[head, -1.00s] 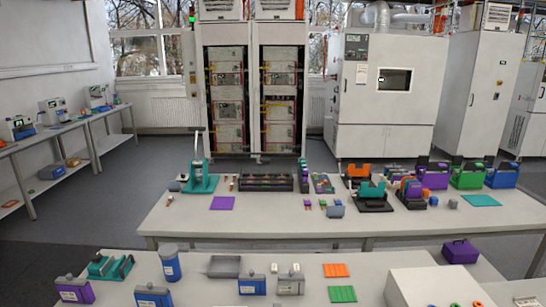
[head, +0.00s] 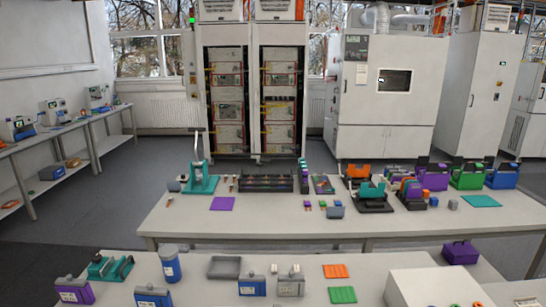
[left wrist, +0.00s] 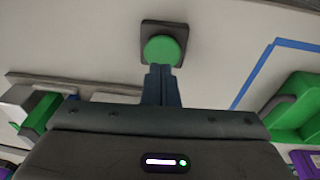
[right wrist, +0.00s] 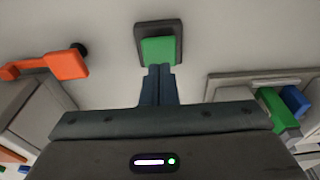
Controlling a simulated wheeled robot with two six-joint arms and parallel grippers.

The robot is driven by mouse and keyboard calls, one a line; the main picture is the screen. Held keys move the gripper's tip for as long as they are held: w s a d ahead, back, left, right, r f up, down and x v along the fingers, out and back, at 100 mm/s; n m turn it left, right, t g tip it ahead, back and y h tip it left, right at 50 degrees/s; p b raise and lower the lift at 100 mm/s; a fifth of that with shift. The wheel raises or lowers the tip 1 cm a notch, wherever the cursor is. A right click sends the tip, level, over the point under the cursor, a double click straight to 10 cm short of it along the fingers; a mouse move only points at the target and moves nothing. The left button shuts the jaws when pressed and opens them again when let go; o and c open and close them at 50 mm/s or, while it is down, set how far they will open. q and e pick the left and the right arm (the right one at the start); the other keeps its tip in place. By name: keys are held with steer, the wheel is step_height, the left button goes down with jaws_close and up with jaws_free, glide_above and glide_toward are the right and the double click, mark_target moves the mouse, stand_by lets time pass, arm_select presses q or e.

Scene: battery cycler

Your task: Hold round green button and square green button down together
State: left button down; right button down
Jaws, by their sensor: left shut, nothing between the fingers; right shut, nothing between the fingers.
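The round green button (left wrist: 162,49) sits on a dark square base at the top middle of the left wrist view. My left gripper (left wrist: 161,69) is shut and empty, its fingertips at the button's lower edge in the picture. The square green button (right wrist: 158,49) sits on a dark base at the top middle of the right wrist view. My right gripper (right wrist: 158,69) is shut and empty, its tips overlapping that button's lower edge. I cannot tell whether either tip touches or presses its button. Neither gripper shows in the head view.
In the left wrist view a green part (left wrist: 298,104) lies at right beside a blue line. In the right wrist view an orange handle (right wrist: 62,66) is at left and a framed fixture (right wrist: 225,84) at right. The head view shows a white box (head: 432,285) at front right.

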steer(key=shift+f, duration=0.1)
steer(key=shift+f, duration=1.65)
steer(key=shift+s+f, duration=0.1)
stand_by(1.4)
arm_select(q)
steer(key=shift+f, duration=0.1)
